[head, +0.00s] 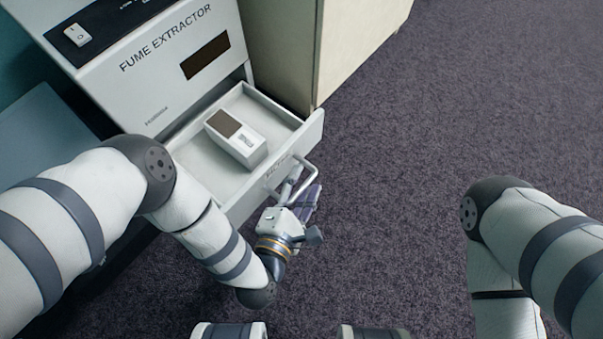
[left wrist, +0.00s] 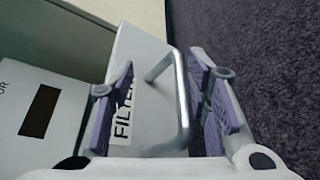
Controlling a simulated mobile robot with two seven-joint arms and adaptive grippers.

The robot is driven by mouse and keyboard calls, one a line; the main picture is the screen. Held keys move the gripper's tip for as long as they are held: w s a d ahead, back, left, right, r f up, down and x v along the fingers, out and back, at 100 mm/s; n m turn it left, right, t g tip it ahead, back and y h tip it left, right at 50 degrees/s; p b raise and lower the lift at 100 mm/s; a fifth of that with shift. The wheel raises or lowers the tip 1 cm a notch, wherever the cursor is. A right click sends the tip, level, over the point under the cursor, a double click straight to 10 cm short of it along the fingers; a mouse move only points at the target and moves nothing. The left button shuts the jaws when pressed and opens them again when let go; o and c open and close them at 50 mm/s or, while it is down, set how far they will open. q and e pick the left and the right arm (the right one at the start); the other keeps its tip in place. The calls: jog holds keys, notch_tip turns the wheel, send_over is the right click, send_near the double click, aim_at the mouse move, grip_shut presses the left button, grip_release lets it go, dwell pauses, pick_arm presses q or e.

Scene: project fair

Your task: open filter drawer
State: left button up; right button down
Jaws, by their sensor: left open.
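The filter drawer (head: 205,172) of the white fume extractor (head: 165,55) stands pulled out, its inside showing. A white box with a brown panel (head: 235,138) lies in it. The drawer's front carries a metal bar handle (head: 308,178). In the left wrist view the handle (left wrist: 183,95) and part of a FILTER label (left wrist: 123,115) show. My left gripper (head: 307,203) is at the handle. Its purple-padded fingers are open, one on each side of the handle bar in the left wrist view. I cannot tell whether they touch it. My right gripper is out of view.
A beige cabinet (head: 350,45) stands right beside the extractor, behind the drawer's right side. A blue-grey surface (head: 40,135) lies to the left of the extractor. The dark carpet (head: 480,100) is clear in front and to the right.

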aim_at(279, 196)
pick_arm(q)
notch_tip(279, 196, up, 7)
jog(key=shift+w+r, duration=0.15)
jog(key=shift+r, duration=0.05)
jog(key=shift+f, duration=0.1)
